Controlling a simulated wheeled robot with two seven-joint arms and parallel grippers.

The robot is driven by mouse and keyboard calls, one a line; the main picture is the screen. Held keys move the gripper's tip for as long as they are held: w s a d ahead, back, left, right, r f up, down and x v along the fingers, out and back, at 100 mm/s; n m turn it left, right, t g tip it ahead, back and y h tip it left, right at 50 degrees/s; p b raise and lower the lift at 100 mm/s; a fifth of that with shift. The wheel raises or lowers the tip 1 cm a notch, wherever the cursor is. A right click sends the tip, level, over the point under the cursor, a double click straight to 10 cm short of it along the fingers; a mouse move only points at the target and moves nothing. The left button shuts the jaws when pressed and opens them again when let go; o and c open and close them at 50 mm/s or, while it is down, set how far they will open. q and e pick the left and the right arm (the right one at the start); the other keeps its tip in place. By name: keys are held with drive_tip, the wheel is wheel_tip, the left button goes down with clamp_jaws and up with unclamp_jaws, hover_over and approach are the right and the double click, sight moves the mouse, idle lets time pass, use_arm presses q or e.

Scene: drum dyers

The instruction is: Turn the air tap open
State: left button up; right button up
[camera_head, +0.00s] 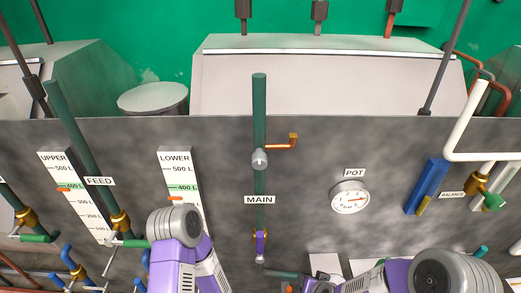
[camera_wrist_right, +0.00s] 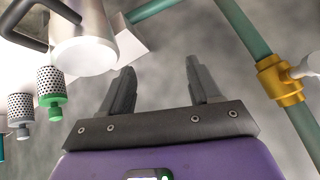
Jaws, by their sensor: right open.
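No label reading AIR is legible, so I cannot tell for sure which tap is the air tap. In the right wrist view, a brass valve (camera_wrist_right: 282,80) with a pale handle (camera_wrist_right: 309,66) sits on a green pipe at the right. My right gripper (camera_wrist_right: 160,78) is open and empty, with the valve to the right of its fingers and apart from them. In the head view my right arm reaches in at the bottom right, and its fingers cannot be made out.
The grey panel carries the MAIN valve (camera_head: 260,234) with a purple handle, the FEED valve (camera_head: 120,221) and the POT gauge (camera_head: 350,197). In the wrist view, a metal cylinder (camera_wrist_right: 84,45) and a green-ended perforated fitting (camera_wrist_right: 51,85) stand left of my fingers.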

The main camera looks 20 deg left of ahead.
sight(260, 164)
drive_tip(key=w+a+r+t, duration=0.15)
drive_tip(key=a+r, duration=0.25)
drive_tip(key=r, duration=0.4)
drive_tip(key=w+a+r+n+t+y, duration=0.1)
drive_tip(key=a+r+t, duration=0.2)
drive_tip(key=r, duration=0.5)
drive_tip(key=w+a+r+t, duration=0.2)
drive_tip(key=a+r, duration=0.2)
drive_tip(key=r, duration=0.3)
drive_tip(key=s+a+r+t, duration=0.1)
drive_tip(key=s+r, duration=0.1)
drive_tip(key=r, duration=0.4)
drive_tip(key=s+a+r+t, duration=0.1)
drive_tip(key=s+a+r, duration=0.1)
drive_tip(key=r, duration=0.5)
drive_tip(key=s+a+r+t+y, duration=0.1)
drive_tip(key=s+r, duration=0.2)
drive_tip(key=r, duration=0.3)
drive_tip(key=shift+s+a+r+m+t+p, duration=0.3)
drive_tip(key=shift+s+a+r+t+p, duration=0.05)
drive_tip(key=shift+s+p, duration=0.05)
drive_tip(key=p+x, duration=0.1)
drive_tip(key=x, duration=0.6)
drive_tip(key=shift+f, duration=0.1)
drive_tip(key=c, duration=1)
